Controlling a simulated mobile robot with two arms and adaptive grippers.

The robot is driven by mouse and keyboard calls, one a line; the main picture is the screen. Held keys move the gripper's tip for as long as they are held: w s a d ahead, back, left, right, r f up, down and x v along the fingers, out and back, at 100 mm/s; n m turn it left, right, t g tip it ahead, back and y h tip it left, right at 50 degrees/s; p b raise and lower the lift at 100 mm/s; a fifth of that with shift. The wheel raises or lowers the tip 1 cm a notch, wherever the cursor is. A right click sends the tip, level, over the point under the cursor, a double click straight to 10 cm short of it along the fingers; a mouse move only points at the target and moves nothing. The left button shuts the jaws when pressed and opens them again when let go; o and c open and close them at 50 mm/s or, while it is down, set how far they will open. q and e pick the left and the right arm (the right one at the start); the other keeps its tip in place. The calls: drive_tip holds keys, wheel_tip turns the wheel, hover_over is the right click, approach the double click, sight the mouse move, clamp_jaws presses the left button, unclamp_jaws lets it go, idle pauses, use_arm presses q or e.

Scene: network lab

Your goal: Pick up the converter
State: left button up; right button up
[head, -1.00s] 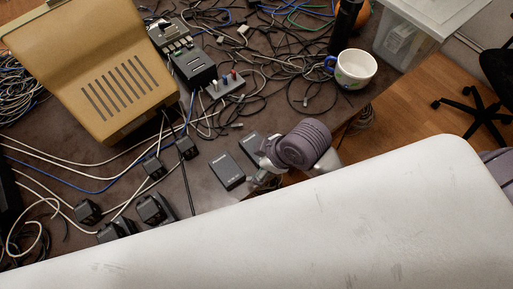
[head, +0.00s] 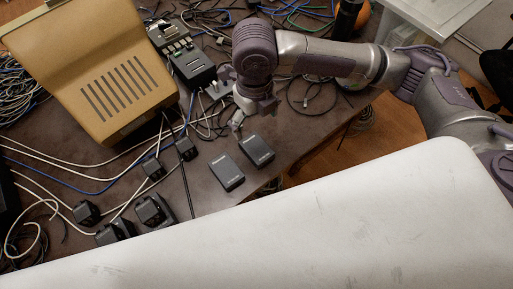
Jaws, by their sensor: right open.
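Two flat black boxes with pale lettering, which look like converters, lie side by side near the table's front edge: a left one (head: 227,172) and a right one (head: 257,150). I cannot tell which of them is the task's converter. My right gripper (head: 237,127) is open above the table, just beyond the two boxes and nearest the right one. It points downward and I see nothing between its fingers. Both boxes are in plain view. My left gripper is not in view.
A tan slotted case (head: 75,65) stands at the left back. Dark adapters (head: 150,210) and loose cables lie at the left. A black device (head: 193,68) stands beyond my right gripper, among tangled cables. A clear plastic bin (head: 415,25) is at the upper right.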

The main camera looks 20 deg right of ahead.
hover_over(257, 147)
drive_tip(key=f, duration=0.7)
drive_tip(key=shift+w+a+f, duration=0.1)
drive_tip(key=shift+a+f, duration=0.1)
drive_tip(key=shift+f, duration=0.15)
drive_tip(key=shift+d+f, duration=0.1)
drive_tip(key=shift+f, duration=2.5)
drive_tip(key=c, duration=1.5)
drive_tip(key=shift+o, duration=0.2)
drive_tip(key=shift+r, duration=0.1)
